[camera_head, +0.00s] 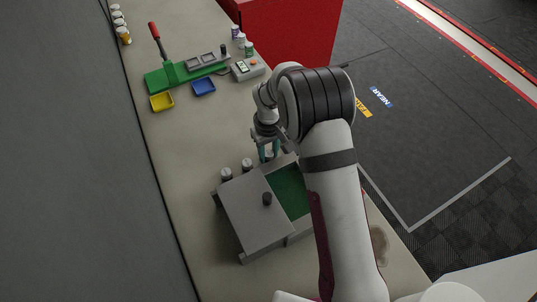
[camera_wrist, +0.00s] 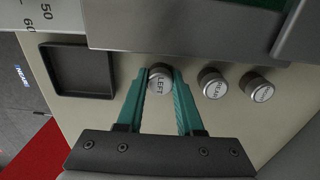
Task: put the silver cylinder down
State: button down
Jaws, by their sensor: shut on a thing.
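My gripper (camera_head: 266,152) reaches down beside the grey box. Its two teal fingers, also seen in the wrist view (camera_wrist: 161,76), are shut on a silver cylinder (camera_wrist: 159,82) with a light top labelled LEFT. The top faces the wrist camera. In the head view the held cylinder (camera_head: 269,156) shows only partly between the fingers. I cannot tell whether its base touches the bench. Two similar silver cylinders stand in a row beside it, one labelled REAR (camera_wrist: 213,84) and one with a label that is hard to read (camera_wrist: 258,88).
A grey box (camera_head: 243,212) with a knobbed lid and a green interior (camera_head: 289,191) is close by. An empty black square tray (camera_wrist: 78,70) lies left of the held cylinder in the wrist view. Yellow (camera_head: 162,102) and blue (camera_head: 203,87) trays and a green fixture (camera_head: 180,72) are farther back.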

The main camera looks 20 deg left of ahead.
notch_tip(320, 180, up, 8)
jog(key=shift+r, duration=0.2)
jog(key=s+d+r, duration=0.4)
jog(key=s+d, duration=0.2)
jog(key=d, duration=0.4)
jog(key=s+d+r, duration=0.3)
jog(key=s+d, duration=0.3)
jog(key=d, duration=0.4)
send_over(290, 198)
jog(key=f, duration=0.6)
jog(key=shift+d+f, duration=0.1)
jog(key=shift+d, duration=0.25)
jog(key=f, duration=0.4)
jog(key=shift+a, duration=0.4)
jog(key=shift+f, duration=0.25)
jog(key=shift+f, duration=0.15)
